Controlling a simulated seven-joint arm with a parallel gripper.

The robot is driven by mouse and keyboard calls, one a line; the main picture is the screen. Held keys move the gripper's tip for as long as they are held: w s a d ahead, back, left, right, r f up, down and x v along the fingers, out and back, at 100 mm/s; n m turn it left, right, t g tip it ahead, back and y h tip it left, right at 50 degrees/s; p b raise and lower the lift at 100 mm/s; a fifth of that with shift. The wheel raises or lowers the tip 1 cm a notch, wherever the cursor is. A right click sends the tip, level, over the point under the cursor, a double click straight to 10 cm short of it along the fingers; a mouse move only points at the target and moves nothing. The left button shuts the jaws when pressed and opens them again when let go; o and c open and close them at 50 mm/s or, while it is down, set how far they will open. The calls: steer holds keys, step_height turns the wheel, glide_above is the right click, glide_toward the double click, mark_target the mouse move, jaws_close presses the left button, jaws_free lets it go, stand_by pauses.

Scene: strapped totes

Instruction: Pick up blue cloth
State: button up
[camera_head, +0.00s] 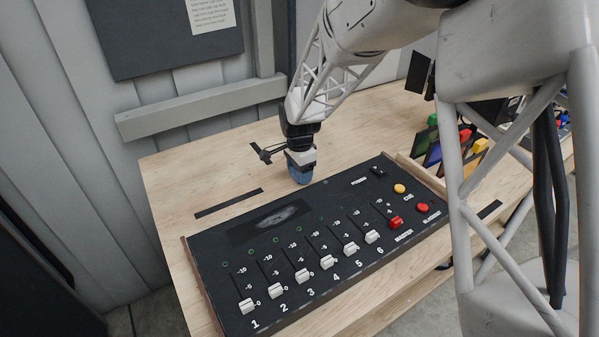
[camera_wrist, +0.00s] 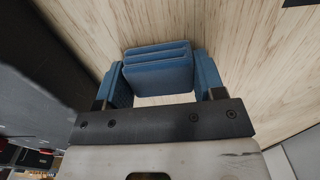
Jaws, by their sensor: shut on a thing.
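My gripper (camera_head: 301,168) points down over the wooden table, just behind the black control panel. In the wrist view, the blue cloth (camera_wrist: 158,68) looks like a folded stack of layers, held between the two blue fingers of my gripper (camera_wrist: 160,85). My gripper is shut on it. In the head view only blue shows at the gripper's end, and I cannot separate cloth from fingers there. I cannot tell whether the cloth touches the table or is just above it.
The black control panel (camera_head: 250,260) with white sliders and red and yellow buttons lies close in front of my gripper. A wooden tray (camera_head: 420,172) with coloured items stands at the right. The wooden table (camera_head: 175,180) is clear at the left, with a wall behind it.

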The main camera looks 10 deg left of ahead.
step_height(320, 180, up, 10)
steer(key=shift+f, duration=0.1)
stand_by(0.5)
stand_by(0.4)
steer(key=o, duration=0.3)
steer(key=shift+c, duration=0.9)
steer(key=shift+s+a, duration=0.15)
steer(key=shift+s, duration=0.15)
steer(key=s+a+r+n, duration=0.1)
steer(key=s+n, duration=0.3)
steer(key=s, duration=0.8)
steer(key=s+a+r+n, duration=0.2)
steer(key=s+n, duration=0.3)
steer(key=s, duration=0.6)
steer(key=shift+s+a+r, duration=0.15)
steer(key=shift+s+a, duration=0.25)
steer(key=shift+a, duration=0.15)
